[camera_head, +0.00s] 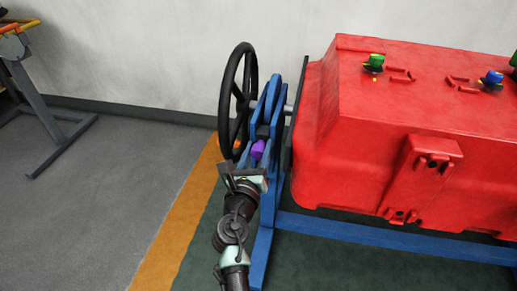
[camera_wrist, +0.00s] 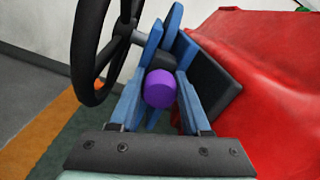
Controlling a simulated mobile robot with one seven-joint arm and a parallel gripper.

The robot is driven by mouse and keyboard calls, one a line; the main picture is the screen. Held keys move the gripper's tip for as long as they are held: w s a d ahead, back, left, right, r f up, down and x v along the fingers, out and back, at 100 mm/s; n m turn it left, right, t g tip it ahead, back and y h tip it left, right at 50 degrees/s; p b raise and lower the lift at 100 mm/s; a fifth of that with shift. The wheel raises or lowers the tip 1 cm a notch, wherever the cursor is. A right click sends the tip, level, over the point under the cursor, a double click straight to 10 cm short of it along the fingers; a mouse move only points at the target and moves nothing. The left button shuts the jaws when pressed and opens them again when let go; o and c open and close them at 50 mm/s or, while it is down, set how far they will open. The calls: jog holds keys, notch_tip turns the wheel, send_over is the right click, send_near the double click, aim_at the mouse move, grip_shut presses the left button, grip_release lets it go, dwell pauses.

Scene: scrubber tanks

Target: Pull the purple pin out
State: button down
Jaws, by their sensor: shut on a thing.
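The purple pin (camera_head: 258,149) sits at the blue bracket (camera_head: 270,115) beside the black handwheel. In the wrist view the round purple end of the pin (camera_wrist: 160,89) faces the camera, between the jaws. My gripper (camera_head: 255,162) reaches up to the pin from below and is shut on it; its dark palm bar crosses the bottom of the wrist view, and its fingertips (camera_wrist: 161,85) flank the pin. The pin's shaft is hidden behind its head, so I cannot tell how deep it sits in the bracket.
The black handwheel (camera_head: 232,100) stands close to the left of the bracket. A large red tank (camera_head: 350,120) on a blue frame (camera_head: 390,239) is close to the right. Open floor (camera_head: 120,165) lies to the left, with a grey stand (camera_head: 42,105) farther off.

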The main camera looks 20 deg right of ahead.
jog(key=p+v, duration=0.2)
jog(key=v, duration=0.1)
jog(key=shift+s+a, duration=0.2)
jog(key=shift+s, duration=0.15)
jog(key=shift+s+a, duration=0.15)
jog(key=shift+s, duration=0.05)
jog(key=shift+f, duration=0.2)
jog(key=c, duration=0.8)
grip_release()
jog(key=o, duration=0.4)
jog(key=shift+r, duration=0.15)
jog(key=shift+o, duration=0.2)
jog(key=p+v, duration=0.3)
jog(key=v, duration=1)
jog(key=shift+a, duration=0.1)
